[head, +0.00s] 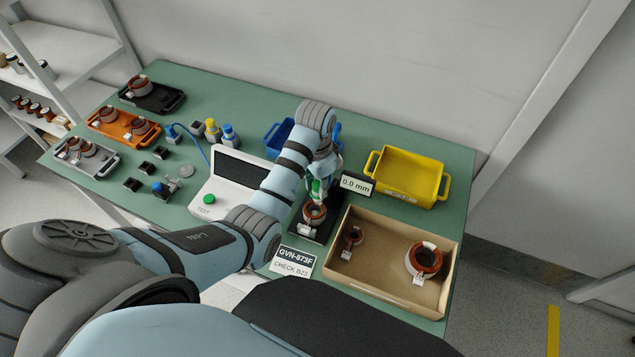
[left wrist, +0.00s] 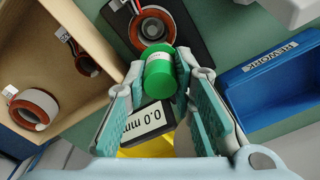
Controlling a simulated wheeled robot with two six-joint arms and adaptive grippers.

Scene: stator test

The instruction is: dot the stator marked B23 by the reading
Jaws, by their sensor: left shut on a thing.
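My left gripper (head: 318,182) is shut on a green marker (head: 316,188), which also shows between the fingers (left wrist: 162,80) in the left wrist view. A copper-wound stator (head: 315,213) sits on a black stand (head: 306,230), just below the marker; in the left wrist view the stator (left wrist: 153,27) is beside the marker's far end. I cannot tell whether they touch. A display (head: 357,184) at the stand reads 0.0 mm. A card (head: 293,262) reads QVN-873F, CHECK B23. The stators' own marks are too small to read. My right gripper is not in view.
A cardboard box (head: 391,296) holds stators at the front right. A yellow bin (head: 411,170) and a blue REWORK bin (left wrist: 270,87) stand nearby. A white tester (head: 232,186), coloured bottles (head: 212,130) and trays (head: 125,125) with stators are to the left.

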